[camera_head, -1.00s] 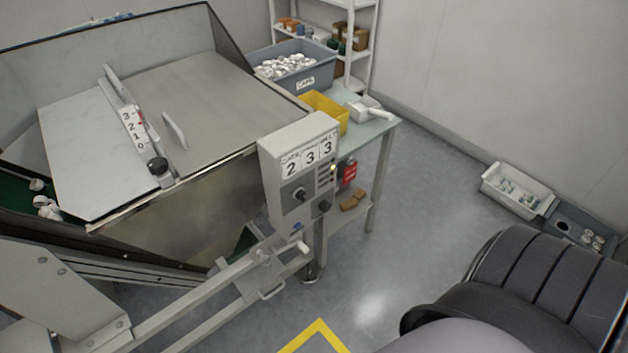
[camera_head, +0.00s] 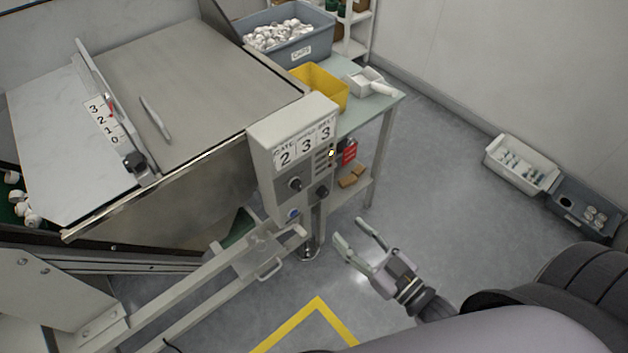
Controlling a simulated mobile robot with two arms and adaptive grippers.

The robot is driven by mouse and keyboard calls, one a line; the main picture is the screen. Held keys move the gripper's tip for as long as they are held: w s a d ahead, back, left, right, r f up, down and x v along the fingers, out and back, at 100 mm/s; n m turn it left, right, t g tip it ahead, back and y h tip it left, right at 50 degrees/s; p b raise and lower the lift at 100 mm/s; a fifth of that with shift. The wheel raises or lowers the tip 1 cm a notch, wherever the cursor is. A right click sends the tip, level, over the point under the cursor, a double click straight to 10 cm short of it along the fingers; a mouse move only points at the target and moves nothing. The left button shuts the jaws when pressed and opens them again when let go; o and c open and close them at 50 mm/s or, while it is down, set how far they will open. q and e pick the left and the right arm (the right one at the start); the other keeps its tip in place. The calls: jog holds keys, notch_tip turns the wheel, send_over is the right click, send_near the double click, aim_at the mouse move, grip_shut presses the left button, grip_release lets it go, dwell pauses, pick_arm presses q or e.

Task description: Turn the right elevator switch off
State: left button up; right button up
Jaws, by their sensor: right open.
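The grey control box (camera_head: 292,155) stands on a post in the middle of the view, with the numbers 2, 3, 3 on its front. A dark rotary knob (camera_head: 295,184) sits on its front face. A second dark knob (camera_head: 322,192) is on its right side, and a blue button (camera_head: 293,214) is below. A small light glows near the right edge of the box. Which control is the right elevator switch, I cannot tell. My right gripper (camera_head: 354,237) is open and empty, to the lower right of the box and apart from it. My left gripper is not in view.
A metal hopper (camera_head: 190,85) is at the left. Grey rails run below the box.

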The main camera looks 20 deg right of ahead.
send_near(300, 185)
jog(key=p+x, duration=0.2)
jog(key=x, duration=0.5)
jog(key=shift+w+a, duration=0.1)
jog(key=shift+w, duration=0.3)
jog(key=shift+w+a, duration=0.15)
jog(key=shift+w, duration=0.35)
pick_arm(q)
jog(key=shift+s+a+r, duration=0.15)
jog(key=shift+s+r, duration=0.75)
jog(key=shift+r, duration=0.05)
pick_arm(e)
jog(key=shift+c, duration=0.4)
grip_shut()
